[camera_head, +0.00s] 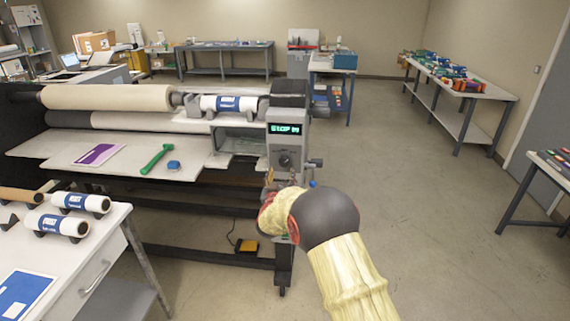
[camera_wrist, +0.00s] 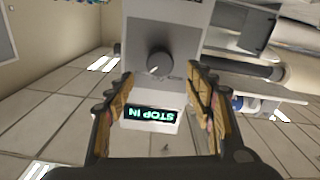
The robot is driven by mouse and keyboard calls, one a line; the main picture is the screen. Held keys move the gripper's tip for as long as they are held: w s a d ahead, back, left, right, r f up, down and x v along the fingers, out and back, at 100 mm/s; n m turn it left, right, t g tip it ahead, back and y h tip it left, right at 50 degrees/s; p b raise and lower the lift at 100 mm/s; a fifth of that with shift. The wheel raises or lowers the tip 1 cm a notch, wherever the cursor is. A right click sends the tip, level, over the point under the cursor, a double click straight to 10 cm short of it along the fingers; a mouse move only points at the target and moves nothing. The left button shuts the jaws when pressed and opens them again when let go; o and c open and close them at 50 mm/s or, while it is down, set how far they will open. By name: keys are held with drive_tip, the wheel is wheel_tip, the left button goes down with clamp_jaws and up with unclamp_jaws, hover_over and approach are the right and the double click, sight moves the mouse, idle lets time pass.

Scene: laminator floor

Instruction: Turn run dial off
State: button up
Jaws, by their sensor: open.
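The run dial (camera_head: 285,160) is a dark round knob on the grey control panel at the right end of the laminator. In the wrist view the dial (camera_wrist: 159,65) sits ahead, between and beyond my fingertips, with a small light mark on its lower left edge. In the head view my arm hides most of the gripper.
The laminator bed (camera_head: 120,150) holds a purple sheet (camera_head: 98,154), a green-handled tool (camera_head: 156,158) and a small blue item (camera_head: 173,164). A white table (camera_head: 75,265) with rolls stands at the lower left. A yellow pedal (camera_head: 247,245) lies on the floor.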

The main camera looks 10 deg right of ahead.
sight(284, 164)
drive_tip(key=x, duration=0.7)
drive_tip(key=shift+w+d+f+b, duration=0.1)
drive_tip(key=shift+w+f+b, duration=0.15)
drive_tip(key=shift+w+b, duration=0.1)
drive_tip(key=shift+s, duration=0.1)
drive_tip(key=c, duration=1.1)
drive_tip(key=shift+c, duration=0.3)
